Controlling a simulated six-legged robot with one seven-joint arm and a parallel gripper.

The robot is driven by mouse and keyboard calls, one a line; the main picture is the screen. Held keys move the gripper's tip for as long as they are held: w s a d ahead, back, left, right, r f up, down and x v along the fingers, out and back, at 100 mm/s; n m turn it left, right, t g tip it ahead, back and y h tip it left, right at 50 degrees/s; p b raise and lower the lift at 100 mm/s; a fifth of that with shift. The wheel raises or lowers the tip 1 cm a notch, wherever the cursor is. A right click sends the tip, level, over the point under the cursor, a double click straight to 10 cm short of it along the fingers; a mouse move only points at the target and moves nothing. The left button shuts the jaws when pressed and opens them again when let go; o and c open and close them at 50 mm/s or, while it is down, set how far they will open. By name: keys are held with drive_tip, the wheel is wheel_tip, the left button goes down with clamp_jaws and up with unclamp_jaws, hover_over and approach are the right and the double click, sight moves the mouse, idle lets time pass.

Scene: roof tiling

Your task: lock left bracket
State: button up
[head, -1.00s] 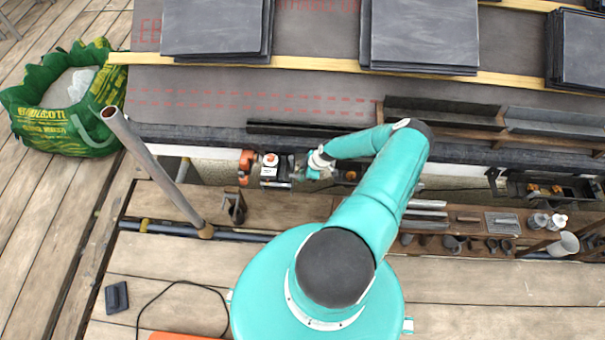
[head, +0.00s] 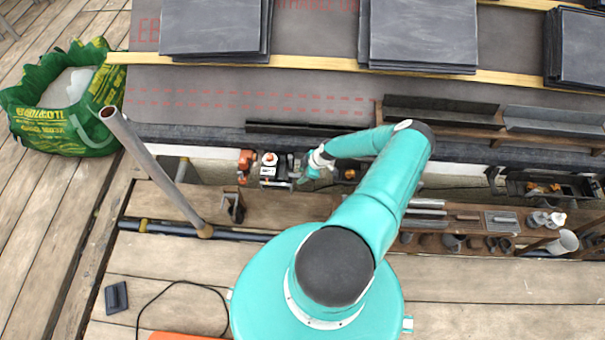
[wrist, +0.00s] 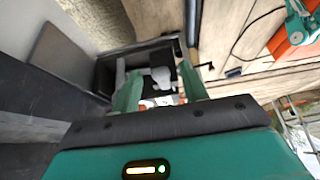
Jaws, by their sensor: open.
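A dark unit with a white-and-orange top (head: 269,168) sits at the roof's lower edge in the head view. An orange part (head: 246,160) is at its left end. I cannot tell for certain which part is the left bracket or its lock. My gripper (head: 300,174) is just right of this unit, low over the edge. In the wrist view my gripper's two green fingers (wrist: 160,92) are apart. A black box-like frame (wrist: 108,72) lies beyond them, with a pale piece (wrist: 161,76) inside it, seen between the fingers. Contact cannot be told.
A grey upright pole (head: 150,165) stands left of the unit. A similar black unit (head: 550,188) is at the far right. A plank with tools and cups (head: 470,240) lies in front. Slate stacks (head: 420,35) rest on the roof above. A green bag (head: 60,120) stands left.

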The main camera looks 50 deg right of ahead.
drive_tip(key=v, duration=1.3)
drive_tip(key=shift+r, duration=0.25)
drive_tip(key=shift+s, duration=0.1)
